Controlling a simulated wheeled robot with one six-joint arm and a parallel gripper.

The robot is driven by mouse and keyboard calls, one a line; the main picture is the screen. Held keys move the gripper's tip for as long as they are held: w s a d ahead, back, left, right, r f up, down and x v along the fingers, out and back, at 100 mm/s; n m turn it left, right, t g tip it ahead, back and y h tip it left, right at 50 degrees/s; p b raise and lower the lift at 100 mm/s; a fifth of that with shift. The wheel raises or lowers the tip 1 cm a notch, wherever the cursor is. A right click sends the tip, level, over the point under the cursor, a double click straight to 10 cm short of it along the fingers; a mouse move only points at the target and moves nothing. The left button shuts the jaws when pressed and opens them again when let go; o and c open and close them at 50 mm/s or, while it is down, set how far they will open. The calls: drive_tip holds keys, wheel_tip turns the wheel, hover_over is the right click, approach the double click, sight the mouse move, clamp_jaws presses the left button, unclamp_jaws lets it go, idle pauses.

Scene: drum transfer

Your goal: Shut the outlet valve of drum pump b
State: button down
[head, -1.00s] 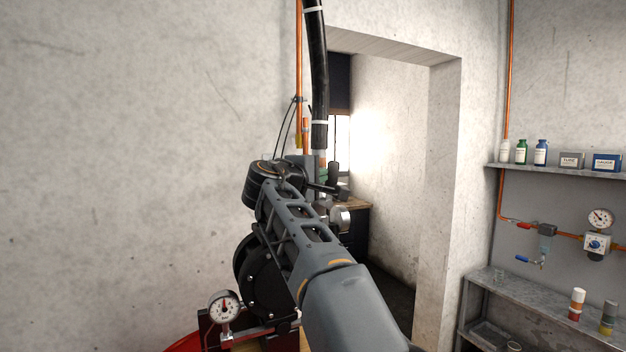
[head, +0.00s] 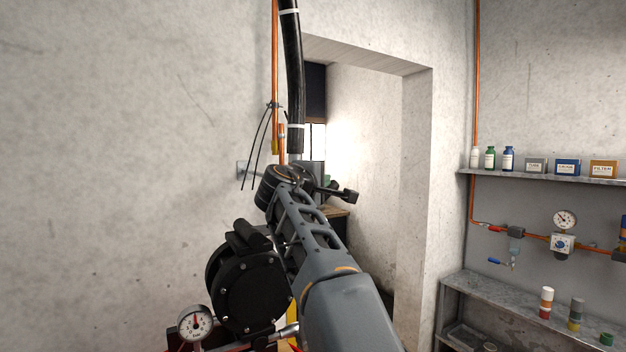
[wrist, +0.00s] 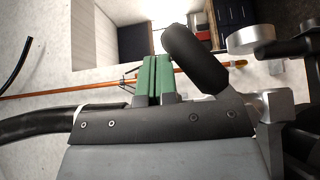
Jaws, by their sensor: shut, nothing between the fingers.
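I cannot tell whether this is pump b, and no outlet valve is clearly readable. My gripper (wrist: 155,72), with green fingers, is shut and empty in the wrist view. A thick black cylindrical grip (wrist: 195,58) on a grey arm lies just right of the fingers; I cannot tell whether they touch.
A black hose (head: 292,75) hangs above my arm. A doorway wall (head: 417,200) stands right of it. Further right are a shelf (head: 545,177) with bottles and boxes, copper piping with a gauge (head: 564,219), and a lower bench (head: 500,300). The wall at left is bare.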

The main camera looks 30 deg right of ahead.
sight(330, 187)
drive_tip(key=shift+d+f+p, duration=0.25)
drive_tip(key=shift+d+p, duration=0.15)
drive_tip(key=shift+d, duration=0.15)
drive_tip(key=shift+d+f+m+g+y+p, duration=0.25)
drive_tip(key=shift+d+m+g+y+p, duration=0.15)
drive_tip(key=shift+y+p, duration=0.2)
drive_tip(key=shift+d+f+m+y+p, duration=0.4)
drive_tip(key=shift+f+y+p, duration=0.15)
drive_tip(key=shift+y+p, duration=0.2)
drive_tip(key=shift+d+f+g+y+p, duration=0.15)
drive_tip(key=shift+f+g+y+p, duration=0.2)
drive_tip(key=shift+f+g+p, duration=0.1)
